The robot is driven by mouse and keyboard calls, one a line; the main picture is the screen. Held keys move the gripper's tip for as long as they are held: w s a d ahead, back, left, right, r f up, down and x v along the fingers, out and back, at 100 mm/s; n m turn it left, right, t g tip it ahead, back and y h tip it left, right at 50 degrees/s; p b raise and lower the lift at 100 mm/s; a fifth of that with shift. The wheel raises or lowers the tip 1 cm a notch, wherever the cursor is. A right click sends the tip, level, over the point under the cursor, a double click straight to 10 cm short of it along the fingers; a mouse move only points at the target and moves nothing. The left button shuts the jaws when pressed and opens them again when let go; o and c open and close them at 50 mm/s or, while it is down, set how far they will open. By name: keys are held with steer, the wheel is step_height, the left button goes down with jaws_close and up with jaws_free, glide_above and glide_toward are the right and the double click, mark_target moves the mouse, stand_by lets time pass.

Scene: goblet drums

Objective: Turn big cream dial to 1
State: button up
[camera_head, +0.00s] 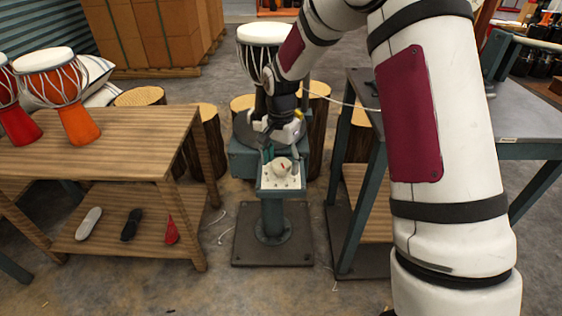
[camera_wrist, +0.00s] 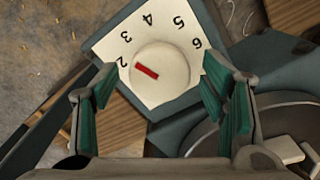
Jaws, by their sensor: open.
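The big cream dial (camera_head: 281,171) sits on a white numbered plate on top of a teal pedestal. In the wrist view the round dial (camera_wrist: 175,61) has a red pointer mark on its left side, directed roughly toward the 2. The numbers 2 to 6 show on the plate (camera_wrist: 112,45); I cannot see the 1. My gripper (camera_head: 281,152) is just above and behind the dial, pointing down. In the wrist view my gripper (camera_wrist: 158,82) is open, with one green-padded finger on each side of the dial. I cannot tell whether either finger touches it.
A grey-topped workbench (camera_head: 540,120) stands at right. A goblet drum (camera_head: 264,34) with a white head is on a round stand behind the dial.

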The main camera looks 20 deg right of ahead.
steer(key=shift+c, duration=0.2)
steer(key=c, duration=1.1)
steer(key=n+p, duration=0.2)
steer(key=n, duration=0.1)
steer(key=shift+r, duration=0.1)
steer(key=n+p, duration=0.2)
steer(key=n, duration=0.2)
steer(key=shift+n, duration=0.3)
steer(key=n+p, duration=0.2)
steer(key=n, duration=0.2)
steer(key=shift+n+p, duration=0.8)
steer(key=shift+n, duration=1.2)
